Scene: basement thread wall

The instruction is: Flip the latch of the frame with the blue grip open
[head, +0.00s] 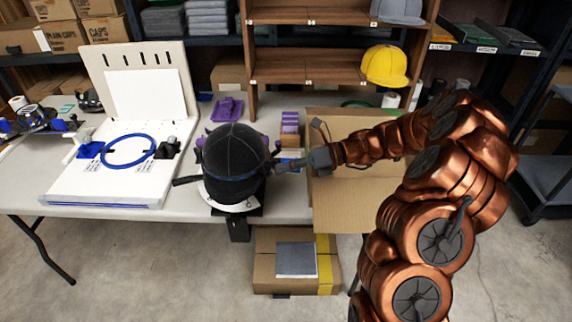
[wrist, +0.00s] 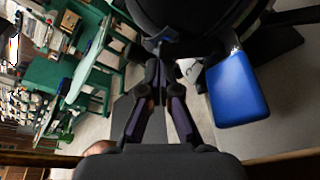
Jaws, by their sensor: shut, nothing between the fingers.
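A dark cap (head: 235,155) sits on a round cap frame at the front edge of the table, with a thin blue band around its lower part. A white disc (head: 232,201) shows below it, and a dark lever (head: 186,181) sticks out on its left. My gripper (head: 281,168) is at the right side of the cap, fingers shut and empty. In the wrist view the closed fingertips (wrist: 161,62) point at the dark underside of the cap (wrist: 185,18), close to it. The latch itself is too small and dark to make out, and I cannot tell whether the fingers touch it.
A white board with a blue hoop (head: 128,150) stands on the table to the left. An open cardboard box (head: 350,190) is right of the cap, beneath my arm. A blue pad (wrist: 237,90) shows right of my fingers in the wrist view; its distance is unclear.

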